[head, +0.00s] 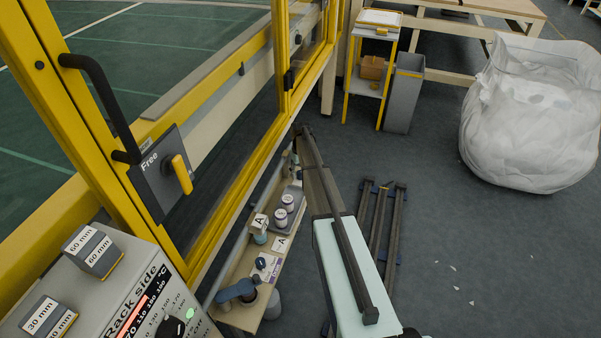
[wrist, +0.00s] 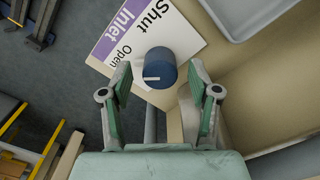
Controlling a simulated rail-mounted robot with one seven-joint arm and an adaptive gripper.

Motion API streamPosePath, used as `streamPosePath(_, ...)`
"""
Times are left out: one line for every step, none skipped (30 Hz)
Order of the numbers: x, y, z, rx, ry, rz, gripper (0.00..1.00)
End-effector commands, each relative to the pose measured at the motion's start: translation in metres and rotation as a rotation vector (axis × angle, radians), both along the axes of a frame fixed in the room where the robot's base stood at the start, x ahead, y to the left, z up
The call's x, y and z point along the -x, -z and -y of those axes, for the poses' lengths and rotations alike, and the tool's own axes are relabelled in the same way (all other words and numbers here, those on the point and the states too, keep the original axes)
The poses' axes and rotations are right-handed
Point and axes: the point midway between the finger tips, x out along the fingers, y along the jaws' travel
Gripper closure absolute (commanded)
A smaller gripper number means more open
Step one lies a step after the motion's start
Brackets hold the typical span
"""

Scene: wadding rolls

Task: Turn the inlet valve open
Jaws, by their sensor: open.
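The inlet valve is a round dark-blue knob (wrist: 161,72) with a white pointer line. It sits at the corner of a white card (wrist: 136,32) with a purple band, reading "Shut", "Inlet" and "Open". In the wrist view the pointer lies roughly level, towards the left. My gripper (wrist: 160,77) is open, with one green finger on each side of the knob and visible gaps between. How deep the fingertips are relative to the knob is hard to tell. The head view shows the card (head: 269,269) small on a narrow shelf; my gripper is not clear there.
A yellow-framed machine (head: 231,240) stands alongside. Dark rails (head: 391,240) lie on the floor to the right, where open floor (head: 480,230) shows.

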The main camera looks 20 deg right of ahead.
Motion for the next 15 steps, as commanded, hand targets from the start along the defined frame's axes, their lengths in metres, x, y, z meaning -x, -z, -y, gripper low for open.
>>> streamPosePath(0.000,-0.004,0.000,0.000,0.000,0.001,0.39)
streamPosePath(0.000,-0.007,0.000,0.000,0.000,0.001,0.39)
streamPosePath(0.000,-0.012,0.000,0.000,0.000,0.001,0.39)
streamPosePath(0.000,-0.016,0.000,0.000,0.000,0.001,0.39)
streamPosePath(0.000,-0.021,0.000,0.000,0.000,0.001,0.39)
streamPosePath(0.000,-0.027,0.000,0.001,0.000,0.002,0.39)
streamPosePath(0.000,-0.033,0.000,0.001,0.000,0.002,0.39)
streamPosePath(0.000,-0.039,0.000,0.001,0.000,0.002,0.39)
streamPosePath(0.000,-0.047,0.000,0.001,0.000,0.002,0.39)
streamPosePath(0.000,-0.053,0.000,0.001,0.000,0.002,0.39)
streamPosePath(0.000,-0.059,0.000,0.001,0.000,0.002,0.39)
streamPosePath(0.000,-0.067,0.000,0.001,0.000,0.002,0.39)
streamPosePath(0.000,-0.072,0.000,0.001,0.000,0.002,0.39)
streamPosePath(0.000,-0.078,0.000,0.001,0.000,0.001,0.39)
streamPosePath(0.000,-0.084,0.000,0.001,0.000,0.002,0.39)
